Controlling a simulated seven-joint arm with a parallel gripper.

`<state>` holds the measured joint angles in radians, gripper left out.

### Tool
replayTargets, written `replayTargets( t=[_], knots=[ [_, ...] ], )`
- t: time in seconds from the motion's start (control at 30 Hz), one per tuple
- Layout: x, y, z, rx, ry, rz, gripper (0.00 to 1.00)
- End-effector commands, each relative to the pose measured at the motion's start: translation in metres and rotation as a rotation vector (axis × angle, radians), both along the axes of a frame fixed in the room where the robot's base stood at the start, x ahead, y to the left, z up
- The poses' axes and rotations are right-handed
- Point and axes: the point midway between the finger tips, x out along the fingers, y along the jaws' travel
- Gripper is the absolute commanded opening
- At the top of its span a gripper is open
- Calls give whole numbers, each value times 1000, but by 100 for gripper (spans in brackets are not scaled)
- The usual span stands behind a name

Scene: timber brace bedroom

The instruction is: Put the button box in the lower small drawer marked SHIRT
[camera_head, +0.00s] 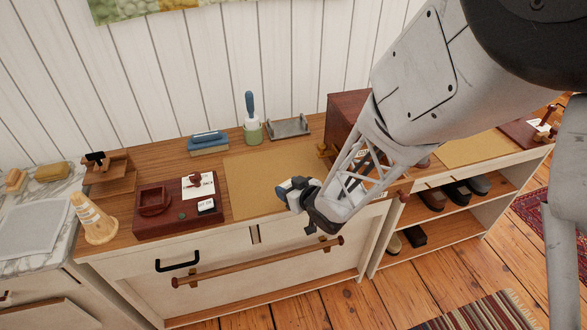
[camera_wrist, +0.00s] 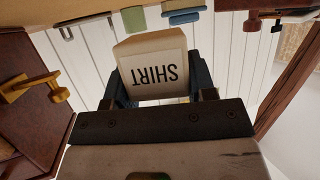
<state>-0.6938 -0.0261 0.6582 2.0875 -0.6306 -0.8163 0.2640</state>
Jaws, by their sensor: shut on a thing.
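My gripper (camera_head: 298,192) is over the front edge of the wooden dresser top, with its fingers toward the left. In the wrist view my gripper (camera_wrist: 158,85) is shut on a small cream box (camera_wrist: 152,45) with the word SHIRT upside down on its face; I take it for the button box. The small dark red drawer cabinet (camera_head: 345,108) stands behind my arm, partly hidden. In the wrist view a cabinet front (camera_wrist: 30,130) with a brass knob (camera_wrist: 36,88) is at the left, apart from the held box. No drawer marking is readable.
A tan mat (camera_head: 250,185) lies on the dresser top beside my gripper. A red-brown stand (camera_head: 150,226) with cards and a wooden cone (camera_head: 93,218) are at the left. A blue-handled brush (camera_head: 251,115) and a grey metal holder (camera_head: 289,127) stand at the back.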

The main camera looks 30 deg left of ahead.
Motion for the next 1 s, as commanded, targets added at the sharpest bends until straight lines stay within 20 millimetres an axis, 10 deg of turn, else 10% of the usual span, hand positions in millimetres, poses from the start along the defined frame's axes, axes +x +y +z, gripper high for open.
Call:
replayTargets(
  t=[0.5,1.0],
  knots=[
    [49,49,-6,1,0,0,26],
    [53,53,-7,0,0,0,26]
  ],
)
